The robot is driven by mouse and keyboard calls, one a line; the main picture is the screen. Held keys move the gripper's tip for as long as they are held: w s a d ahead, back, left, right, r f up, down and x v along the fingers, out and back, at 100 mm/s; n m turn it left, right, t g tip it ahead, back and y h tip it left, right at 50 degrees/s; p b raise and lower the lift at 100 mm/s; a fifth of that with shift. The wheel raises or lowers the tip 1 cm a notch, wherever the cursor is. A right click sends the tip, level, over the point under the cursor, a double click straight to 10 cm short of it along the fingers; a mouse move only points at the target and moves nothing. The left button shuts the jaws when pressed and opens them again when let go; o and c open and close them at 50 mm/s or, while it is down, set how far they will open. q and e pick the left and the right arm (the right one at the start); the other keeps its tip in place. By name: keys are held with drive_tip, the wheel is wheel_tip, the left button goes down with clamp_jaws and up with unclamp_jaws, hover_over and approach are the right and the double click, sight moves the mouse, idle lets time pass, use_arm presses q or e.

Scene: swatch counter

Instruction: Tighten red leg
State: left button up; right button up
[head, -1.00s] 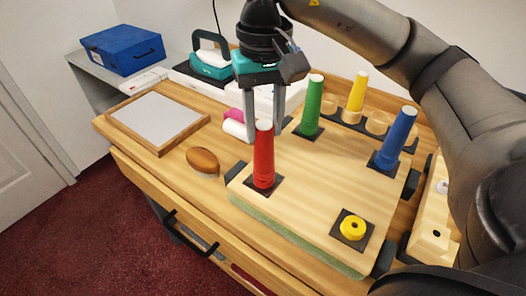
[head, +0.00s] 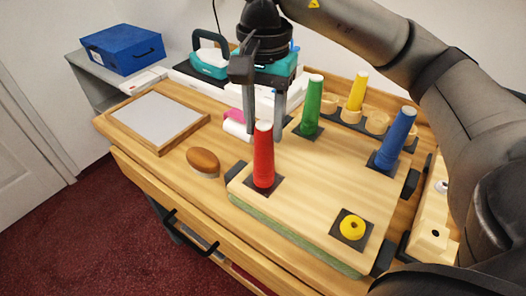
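The red leg (head: 264,158) stands upright on a dark square plate (head: 276,184) at the left corner of the wooden board (head: 305,205). My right gripper (head: 264,133) points down at the top of the red leg, with its two fingers apart. One finger shows to the left of the leg and the other to the right and behind. Whether either finger touches the leg I cannot tell. My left gripper is not in view.
Green (head: 312,106) and blue (head: 396,138) legs stand on the board. A yellow leg (head: 357,92) stands in a rack behind. A yellow ring (head: 352,228) sits on the front right plate. A brown brush (head: 203,162) and a framed white panel (head: 156,121) lie left.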

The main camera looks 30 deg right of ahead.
drive_tip(key=shift+o, duration=0.6)
drive_tip(key=n, duration=0.3)
drive_tip(key=shift+b, duration=0.3)
drive_tip(key=n, duration=0.4)
drive_tip(key=shift+b, duration=0.3)
drive_tip(key=n, duration=0.4)
drive_tip(key=shift+n+b, duration=0.3)
drive_tip(key=n, duration=0.3)
drive_tip(key=shift+f, duration=0.1)
drive_tip(key=shift+c, duration=0.2)
